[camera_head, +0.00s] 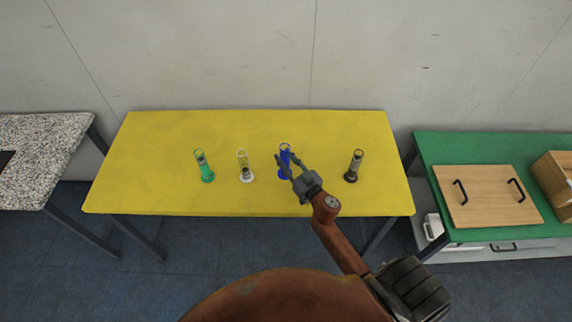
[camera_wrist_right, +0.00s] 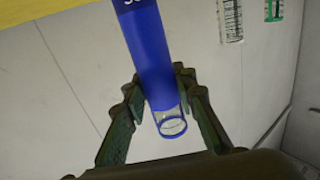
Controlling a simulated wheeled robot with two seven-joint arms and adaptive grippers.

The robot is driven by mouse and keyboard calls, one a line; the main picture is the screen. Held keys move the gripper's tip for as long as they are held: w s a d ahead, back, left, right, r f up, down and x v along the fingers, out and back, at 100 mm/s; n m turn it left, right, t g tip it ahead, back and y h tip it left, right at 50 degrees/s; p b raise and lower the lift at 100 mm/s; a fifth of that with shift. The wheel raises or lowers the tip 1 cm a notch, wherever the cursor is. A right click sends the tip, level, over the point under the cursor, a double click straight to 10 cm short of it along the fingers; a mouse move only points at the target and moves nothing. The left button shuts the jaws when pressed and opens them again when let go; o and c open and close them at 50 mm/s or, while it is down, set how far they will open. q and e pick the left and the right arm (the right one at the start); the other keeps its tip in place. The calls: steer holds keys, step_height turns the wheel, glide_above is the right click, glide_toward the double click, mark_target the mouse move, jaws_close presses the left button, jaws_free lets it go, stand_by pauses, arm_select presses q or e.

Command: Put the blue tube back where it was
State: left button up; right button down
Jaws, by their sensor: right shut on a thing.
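The blue tube (camera_head: 285,149) is upright over the yellow table, between the white-based tube and the black tube. My right gripper (camera_head: 287,158) reaches it from the front right and is shut on it. In the right wrist view, the fingers are on both sides of the blue tube (camera_wrist_right: 149,50), near its clear rim. I cannot tell whether its base touches the table. My left gripper is not in view.
On the yellow table (camera_head: 150,140) stand a green tube (camera_head: 204,167), a white-based clear tube (camera_head: 243,165) and a black tube (camera_head: 354,166), roughly in line with the blue one. A green table (camera_head: 440,150) with a wooden board (camera_head: 485,200) is at right.

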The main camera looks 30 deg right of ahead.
mark_target(287, 163)
steer(key=shift+w+d+f+b, duration=0.2)
steer(key=shift+w+d+f, duration=0.15)
steer(key=shift+f, duration=0.15)
steer(key=shift+w+d+f+b, duration=0.15)
steer(key=shift+w+d+f, duration=0.15)
steer(key=shift+f, duration=0.2)
steer(key=shift+w+d+f+b, duration=0.15)
steer(key=shift+f+b, duration=0.7)
steer(key=shift+f, duration=0.95)
steer(key=shift+f, duration=0.1)
steer(key=c, duration=1.6)
jaws_free()
steer(key=shift+s, duration=0.2)
steer(key=s, duration=1.1)
steer(key=shift+s+d, duration=0.2)
steer(key=shift+s, duration=0.1)
